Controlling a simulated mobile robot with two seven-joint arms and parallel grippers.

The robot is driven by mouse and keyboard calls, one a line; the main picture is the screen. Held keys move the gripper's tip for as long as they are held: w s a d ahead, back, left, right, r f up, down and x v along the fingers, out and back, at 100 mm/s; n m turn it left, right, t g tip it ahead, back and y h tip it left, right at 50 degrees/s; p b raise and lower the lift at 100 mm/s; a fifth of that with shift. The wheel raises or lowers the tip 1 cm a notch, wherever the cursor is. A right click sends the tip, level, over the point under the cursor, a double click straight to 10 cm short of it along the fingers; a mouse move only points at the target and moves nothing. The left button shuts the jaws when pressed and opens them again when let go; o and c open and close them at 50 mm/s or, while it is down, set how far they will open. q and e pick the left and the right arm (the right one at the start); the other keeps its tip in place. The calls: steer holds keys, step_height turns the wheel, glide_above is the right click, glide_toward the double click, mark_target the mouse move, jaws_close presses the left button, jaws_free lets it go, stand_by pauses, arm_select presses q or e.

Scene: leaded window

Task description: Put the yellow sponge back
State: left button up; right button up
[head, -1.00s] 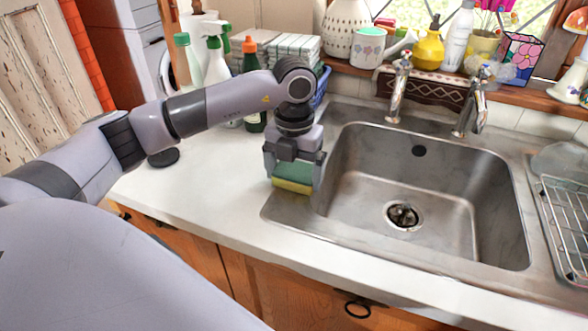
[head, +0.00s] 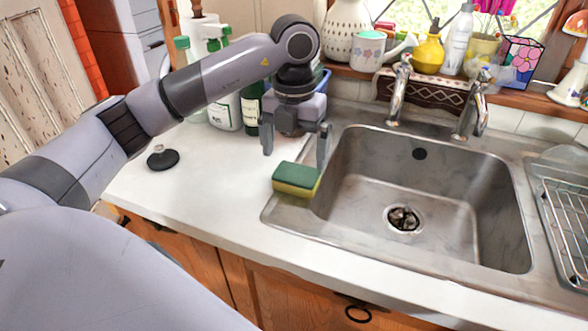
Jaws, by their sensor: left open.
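The yellow sponge (head: 296,180) with a green top lies at the left edge of the sink, partly over the steel rim and the white counter. My left gripper (head: 295,160) is above it and slightly behind it, fingers pointing down, open and empty. A gap shows between the fingertips and most of the sponge; whether the right fingertip is clear of it is hard to tell. My right gripper is not in view.
The steel sink (head: 430,190) lies right of the sponge, with two taps (head: 399,90) behind it. Several bottles (head: 222,105) stand at the back left. A wire dish rack (head: 566,215) is at the far right. The white counter (head: 205,185) left of the sponge is mostly clear.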

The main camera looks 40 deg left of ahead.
mark_target(294, 177)
arm_select(q)
step_height(294, 177, up, 6)
steer(key=shift+f, duration=0.1)
stand_by(0.7)
